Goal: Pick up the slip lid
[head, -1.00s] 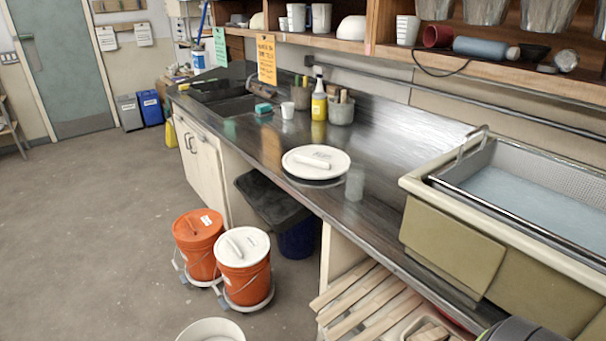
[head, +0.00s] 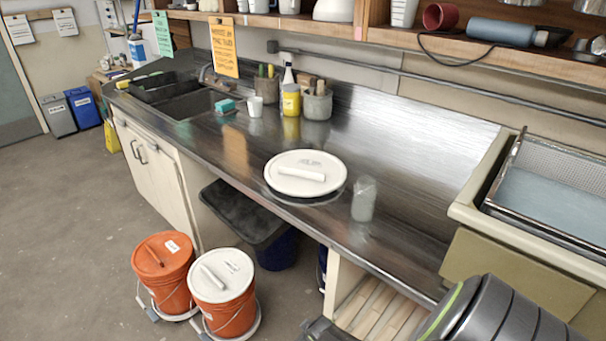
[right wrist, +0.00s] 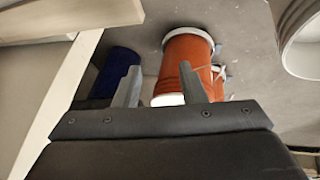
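A second white lid (head: 236,268) with a bar handle covers the nearer orange bucket (head: 232,316) on the floor. The other orange bucket (head: 172,293) has an orange lid (head: 175,246). I cannot read which lid is marked slip. My right gripper (right wrist: 158,86) is open and empty in the right wrist view, with an orange bucket (right wrist: 188,58) beyond its fingers. My right arm shows at the lower right of the head view. My left gripper is not in view.
A translucent cup (head: 364,199) stands on the counter (head: 240,160) just right of the white lid. A spray bottle (head: 290,95) and tool crocks stand behind. A sink basin (head: 530,210) is at the right. A dark bin (head: 240,215) hangs under the counter.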

